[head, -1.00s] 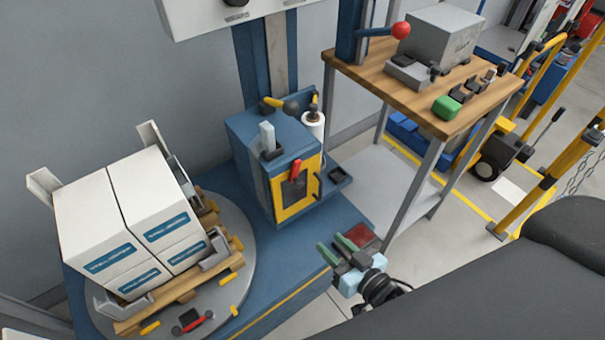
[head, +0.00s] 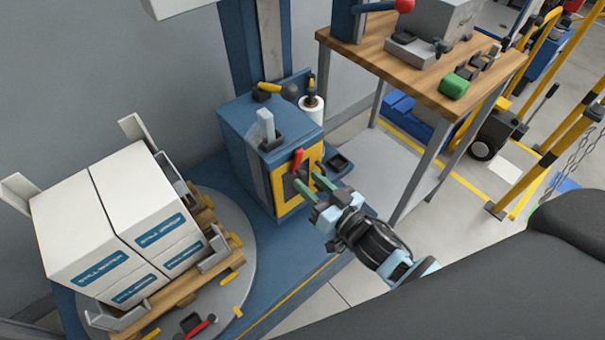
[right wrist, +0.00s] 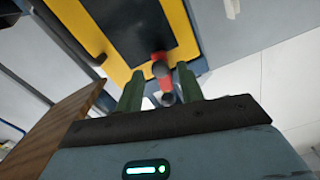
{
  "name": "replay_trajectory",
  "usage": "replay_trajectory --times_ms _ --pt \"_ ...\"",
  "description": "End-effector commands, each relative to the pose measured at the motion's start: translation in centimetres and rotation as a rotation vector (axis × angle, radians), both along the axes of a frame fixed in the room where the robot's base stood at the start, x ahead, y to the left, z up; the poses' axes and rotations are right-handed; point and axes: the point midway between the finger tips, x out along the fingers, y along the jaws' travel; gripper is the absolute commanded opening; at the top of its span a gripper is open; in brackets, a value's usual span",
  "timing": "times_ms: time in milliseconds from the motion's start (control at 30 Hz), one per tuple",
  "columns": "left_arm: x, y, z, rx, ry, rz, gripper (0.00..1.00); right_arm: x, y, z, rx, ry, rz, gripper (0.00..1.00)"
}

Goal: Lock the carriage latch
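The blue carriage box (head: 245,145) stands on the blue base, with a yellow-framed dark panel (head: 284,190) on its front. A red-handled lever (head: 297,160), perhaps the latch, points up at the panel's upper part. My right gripper (head: 314,186) is in front of the panel, just below and right of the lever, with its green fingers apart. In the right wrist view the red lever (right wrist: 164,85), with dark round ends, shows between the fingertips (right wrist: 159,88); I cannot tell whether they touch it. My left gripper is not in view.
A yellow handle (head: 268,88) with a dark knob and a light grey upright lever (head: 265,125) sit on the box top. White cartons (head: 120,225) stand on a turntable (head: 240,240) at left. A wooden-topped bench (head: 430,80) stands at right.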

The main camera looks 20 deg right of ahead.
Motion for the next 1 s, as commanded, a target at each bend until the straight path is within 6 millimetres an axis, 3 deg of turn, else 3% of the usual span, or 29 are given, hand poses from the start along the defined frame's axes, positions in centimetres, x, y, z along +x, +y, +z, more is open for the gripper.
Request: replay_trajectory --times_ms 233,600,900,1000 --pt "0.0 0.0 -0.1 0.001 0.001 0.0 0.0 2.6 1.0 0.0 0.001 0.001 0.0 0.38" --pt "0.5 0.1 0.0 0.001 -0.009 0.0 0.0 3.2 1.2 0.0 0.0 0.001 0.0 0.38" --pt "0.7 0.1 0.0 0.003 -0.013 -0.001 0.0 3.1 1.2 0.0 0.001 0.001 0.0 0.01" --pt "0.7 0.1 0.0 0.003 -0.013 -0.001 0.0 3.1 1.2 0.0 -0.005 -0.001 0.0 0.0"
